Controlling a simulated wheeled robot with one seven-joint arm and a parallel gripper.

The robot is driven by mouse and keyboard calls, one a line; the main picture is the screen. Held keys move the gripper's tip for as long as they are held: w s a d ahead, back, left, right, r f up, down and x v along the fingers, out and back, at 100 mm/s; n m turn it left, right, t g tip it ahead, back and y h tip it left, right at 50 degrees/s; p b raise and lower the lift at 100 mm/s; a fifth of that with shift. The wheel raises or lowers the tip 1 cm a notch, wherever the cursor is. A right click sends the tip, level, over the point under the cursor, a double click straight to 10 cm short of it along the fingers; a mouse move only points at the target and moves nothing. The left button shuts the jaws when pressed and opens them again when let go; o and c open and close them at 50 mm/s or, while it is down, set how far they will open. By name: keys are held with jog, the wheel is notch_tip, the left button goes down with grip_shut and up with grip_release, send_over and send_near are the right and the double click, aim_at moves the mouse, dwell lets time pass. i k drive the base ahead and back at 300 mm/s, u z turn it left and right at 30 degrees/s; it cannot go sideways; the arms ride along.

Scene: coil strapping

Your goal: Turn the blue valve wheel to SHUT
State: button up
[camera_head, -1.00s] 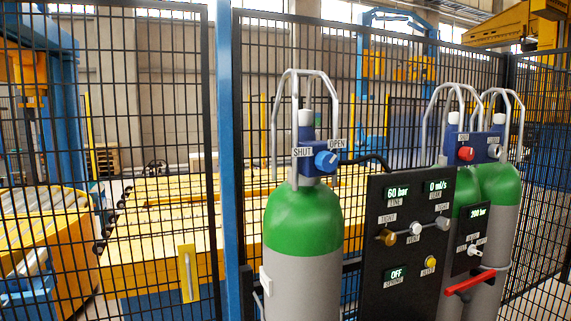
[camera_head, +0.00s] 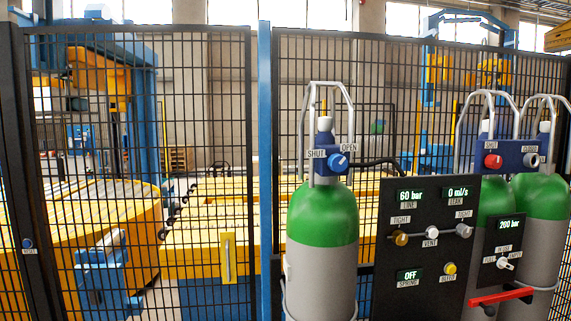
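The blue valve wheel (camera_head: 338,162) sits on the blue valve block (camera_head: 322,152) atop the left gas cylinder (camera_head: 322,215), which is green above and grey below. A SHUT label (camera_head: 317,154) is left of the wheel and an OPEN label (camera_head: 348,143) is at its upper right. The wheel's pale mark is too small to read surely. A metal guard frame (camera_head: 304,108) arches over the valve. My gripper is not in view.
A black panel (camera_head: 425,285) right of the cylinder reads 60 bar line, 0 ml/s leak and spring OFF. A mesh fence (camera_head: 200,120) runs behind.

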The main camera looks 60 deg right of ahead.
aim_at(338, 163)
jog(key=u, duration=0.1)
jog(key=k, duration=0.3)
jog(key=z, duration=0.85)
